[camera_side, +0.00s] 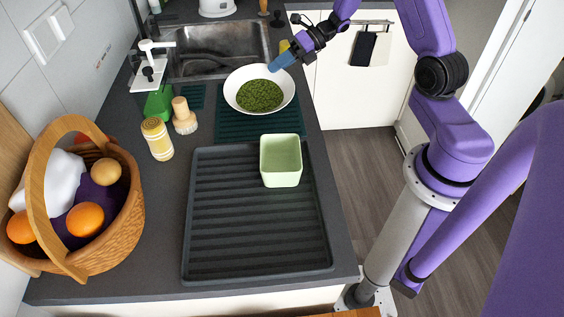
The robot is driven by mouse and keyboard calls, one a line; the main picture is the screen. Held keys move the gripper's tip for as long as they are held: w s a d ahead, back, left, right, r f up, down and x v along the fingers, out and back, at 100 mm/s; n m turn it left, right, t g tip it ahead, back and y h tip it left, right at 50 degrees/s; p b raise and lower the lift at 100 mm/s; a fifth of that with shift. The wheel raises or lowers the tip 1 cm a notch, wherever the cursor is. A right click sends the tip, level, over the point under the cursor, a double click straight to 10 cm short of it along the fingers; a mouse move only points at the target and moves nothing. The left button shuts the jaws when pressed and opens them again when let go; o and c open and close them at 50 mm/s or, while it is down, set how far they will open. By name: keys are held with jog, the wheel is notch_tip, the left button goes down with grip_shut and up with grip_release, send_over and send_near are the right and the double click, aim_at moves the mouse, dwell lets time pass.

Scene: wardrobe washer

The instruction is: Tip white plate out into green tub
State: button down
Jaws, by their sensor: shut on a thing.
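The white plate (239,77) is a shallow round dish holding a heap of small green pieces (260,95). It looks about level over the dark green mat by the sink; I cannot tell whether it touches the mat. My gripper (273,68) is shut on its far right rim, and the fingertips are partly hidden by the blue finger parts. The green tub (281,160) is pale green, square and upright. It stands on the dark ribbed tray, nearer the camera than the plate, and its visible inside looks empty.
The dark ribbed drying tray (240,235) has free room left of and in front of the tub. A fruit basket (110,235) fills the left side. The sink (215,50) lies behind.

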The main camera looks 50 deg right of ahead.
jog(key=shift+w+a+r, duration=0.1)
jog(key=shift+a+r, duration=0.15)
jog(key=shift+a, duration=0.1)
jog(key=s+a+r+n+g+y, duration=0.1)
jog(key=s+a+r+n+g, duration=0.2)
jog(key=a+r+n+g, duration=0.4)
jog(key=a+r+g, duration=0.3)
jog(key=a, duration=0.3)
jog(key=shift+n+g, duration=0.3)
jog(key=shift+n, duration=0.1)
